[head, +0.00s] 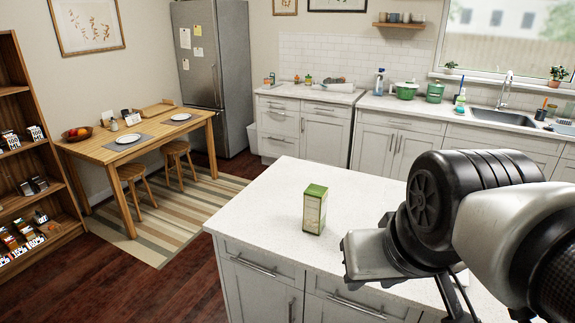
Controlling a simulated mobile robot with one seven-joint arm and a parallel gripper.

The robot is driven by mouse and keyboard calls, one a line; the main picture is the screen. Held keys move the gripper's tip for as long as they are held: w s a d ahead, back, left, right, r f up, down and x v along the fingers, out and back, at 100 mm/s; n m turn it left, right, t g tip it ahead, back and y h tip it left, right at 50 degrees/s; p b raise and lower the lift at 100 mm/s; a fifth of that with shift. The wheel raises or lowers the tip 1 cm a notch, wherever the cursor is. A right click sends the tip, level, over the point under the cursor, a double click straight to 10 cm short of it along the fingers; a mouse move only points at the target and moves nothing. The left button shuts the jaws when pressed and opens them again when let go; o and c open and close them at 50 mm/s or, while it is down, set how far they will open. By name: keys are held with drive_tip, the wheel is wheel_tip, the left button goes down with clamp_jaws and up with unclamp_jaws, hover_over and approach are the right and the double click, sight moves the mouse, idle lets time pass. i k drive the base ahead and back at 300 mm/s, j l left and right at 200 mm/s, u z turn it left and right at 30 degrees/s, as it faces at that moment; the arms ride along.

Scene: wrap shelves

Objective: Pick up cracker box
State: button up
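A small upright box (315,209) with a green top and a pale front stands alone on the white kitchen island (272,195), near its front edge. Its label is too small to read, so I cannot confirm that it is the cracker box. My gripper (458,300) is to the right of the box, at the end of my arm, and does not appear to touch it. The fingers are mostly hidden by my own wrist and the picture's lower edge, so their opening does not show.
The island top around the box is clear. A wooden shelf (28,140) with several small boxes stands at the far left. A dining table (150,127) holds plates and a fruit bowl (77,133). The back counter (405,108) carries green pots and bottles beside the sink (500,118).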

sight(315, 196)
drive_tip(key=i+j+z, duration=0.4)
drive_tip(key=j, duration=0.2)
drive_tip(key=i+j+z, duration=0.35)
drive_tip(key=j, duration=0.3)
drive_tip(key=j+z, duration=0.2)
drive_tip(key=j, duration=0.2)
drive_tip(key=i, duration=0.05)
